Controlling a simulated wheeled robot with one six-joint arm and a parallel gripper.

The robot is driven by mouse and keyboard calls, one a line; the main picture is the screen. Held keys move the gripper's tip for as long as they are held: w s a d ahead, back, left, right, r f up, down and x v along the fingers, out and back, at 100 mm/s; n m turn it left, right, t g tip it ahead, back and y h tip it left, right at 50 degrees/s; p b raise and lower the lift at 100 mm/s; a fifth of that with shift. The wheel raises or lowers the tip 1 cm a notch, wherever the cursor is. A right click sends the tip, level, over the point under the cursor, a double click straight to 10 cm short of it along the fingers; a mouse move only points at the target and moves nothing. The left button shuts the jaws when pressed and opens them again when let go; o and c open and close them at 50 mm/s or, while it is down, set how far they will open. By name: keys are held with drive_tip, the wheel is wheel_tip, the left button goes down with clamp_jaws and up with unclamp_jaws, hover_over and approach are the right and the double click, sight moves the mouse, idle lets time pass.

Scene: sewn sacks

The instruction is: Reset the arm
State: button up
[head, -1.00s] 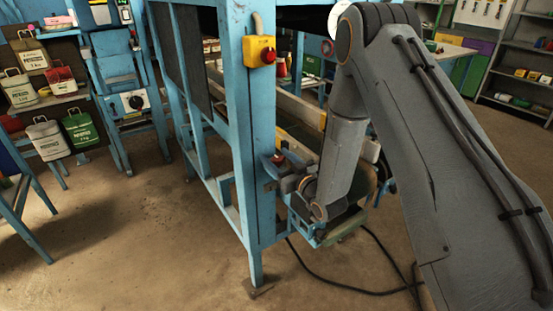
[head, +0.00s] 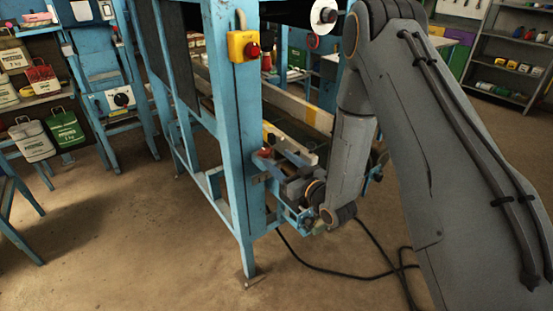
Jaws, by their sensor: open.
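My grey arm rises at the right of the head view and bends down. Its lower link (head: 350,160) ends at a wrist joint (head: 337,215) beside the lower part of a blue machine frame (head: 243,170). I cannot make out my gripper's fingers. They are hidden around the wrist or lost among the dark machine parts there, so I cannot see anything held.
A yellow box with a red button (head: 243,46) is on the frame's front post. A black cable (head: 330,272) lies on the floor. Shelves (head: 510,60) stand back right.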

drive_tip(key=shift+a, duration=0.25)
